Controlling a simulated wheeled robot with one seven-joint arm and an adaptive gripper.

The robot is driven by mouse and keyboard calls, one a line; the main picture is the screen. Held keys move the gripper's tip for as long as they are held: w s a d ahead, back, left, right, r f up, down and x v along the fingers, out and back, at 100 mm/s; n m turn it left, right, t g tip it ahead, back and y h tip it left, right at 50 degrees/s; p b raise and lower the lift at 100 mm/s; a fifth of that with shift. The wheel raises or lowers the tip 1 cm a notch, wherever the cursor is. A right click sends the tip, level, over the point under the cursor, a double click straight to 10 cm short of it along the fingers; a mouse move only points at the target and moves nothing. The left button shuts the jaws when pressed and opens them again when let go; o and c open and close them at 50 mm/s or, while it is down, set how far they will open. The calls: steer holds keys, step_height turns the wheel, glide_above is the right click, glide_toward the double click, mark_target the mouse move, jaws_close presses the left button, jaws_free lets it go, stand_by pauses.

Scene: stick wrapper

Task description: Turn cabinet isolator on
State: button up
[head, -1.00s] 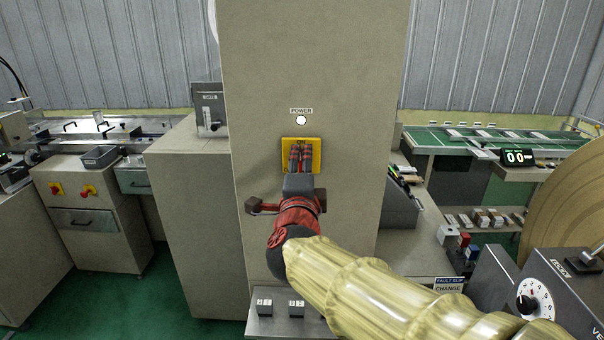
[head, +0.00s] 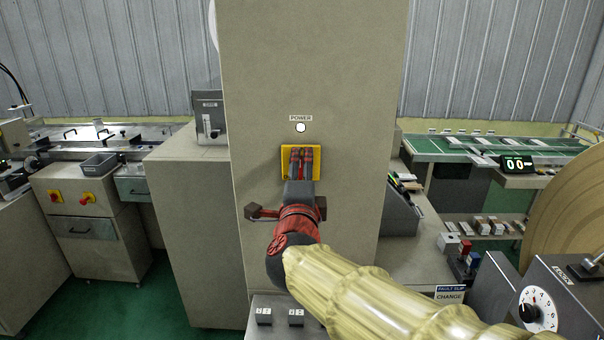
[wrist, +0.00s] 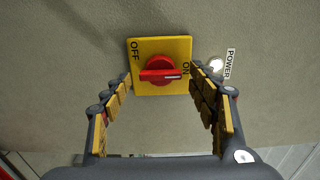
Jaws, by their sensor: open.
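The cabinet isolator is a red rotary knob (wrist: 158,70) on a square yellow plate (wrist: 146,46) marked OFF and ON. In the wrist view its handle lies nearly level, with the white mark at the right end, beside the ON label. My gripper (wrist: 161,73) is open, with one finger on each side of the knob. I cannot tell whether a finger touches it. In the head view my gripper (head: 301,158) covers the knob and part of the yellow plate (head: 286,157).
A white POWER lamp (head: 300,127) sits above the plate on the tall beige cabinet (head: 310,60). A panel with two small switches (head: 280,317) is below my arm. A dial box (head: 545,300) stands at the right front.

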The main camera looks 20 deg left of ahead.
steer(key=v, duration=1.2)
